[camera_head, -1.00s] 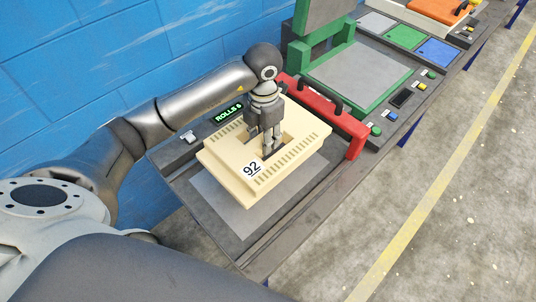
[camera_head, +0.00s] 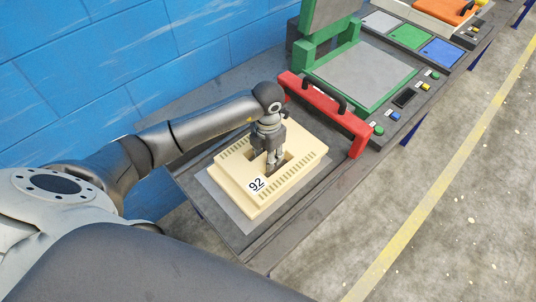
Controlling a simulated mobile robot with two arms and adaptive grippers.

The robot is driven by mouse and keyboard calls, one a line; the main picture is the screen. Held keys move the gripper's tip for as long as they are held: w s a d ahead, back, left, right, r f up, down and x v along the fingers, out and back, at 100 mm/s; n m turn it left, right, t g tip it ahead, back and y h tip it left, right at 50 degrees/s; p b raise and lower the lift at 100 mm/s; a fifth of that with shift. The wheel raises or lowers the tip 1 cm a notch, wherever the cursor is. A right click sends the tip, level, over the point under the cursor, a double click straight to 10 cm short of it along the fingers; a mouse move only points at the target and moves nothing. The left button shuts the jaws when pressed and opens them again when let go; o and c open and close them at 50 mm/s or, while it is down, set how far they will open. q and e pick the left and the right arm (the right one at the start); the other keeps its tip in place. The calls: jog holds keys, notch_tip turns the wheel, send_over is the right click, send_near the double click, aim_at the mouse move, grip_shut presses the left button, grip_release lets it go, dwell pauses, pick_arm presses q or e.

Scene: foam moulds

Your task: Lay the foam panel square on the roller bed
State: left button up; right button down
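The foam panel (camera_head: 300,143) is cream, with rows of slots along its sides, a dark opening in its middle and a label reading 92 at its near left corner. It lies low and looks flat over the grey roller bed (camera_head: 228,201), whose strip shows along the panel's left and near sides. The panel's edges run about parallel to the bed's; whether it fully touches is hard to tell. My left gripper (camera_head: 271,165) points down into the middle opening, its fingers close together and shut on the panel's middle part. The fingertips are partly hidden. My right gripper is out of view.
A red bar (camera_head: 325,111) with a black handle stands just beyond the panel. Behind it is a green-framed station (camera_head: 362,76) with buttons. A blue block wall (camera_head: 110,70) runs along the left. Open floor lies to the right.

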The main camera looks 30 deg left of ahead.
pick_arm(q)
jog(key=o, duration=0.4)
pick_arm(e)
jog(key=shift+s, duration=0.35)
pick_arm(q)
jog(key=shift+r, duration=0.15)
jog(key=shift+r+b, duration=1.15)
jog(key=shift+r, duration=4.9)
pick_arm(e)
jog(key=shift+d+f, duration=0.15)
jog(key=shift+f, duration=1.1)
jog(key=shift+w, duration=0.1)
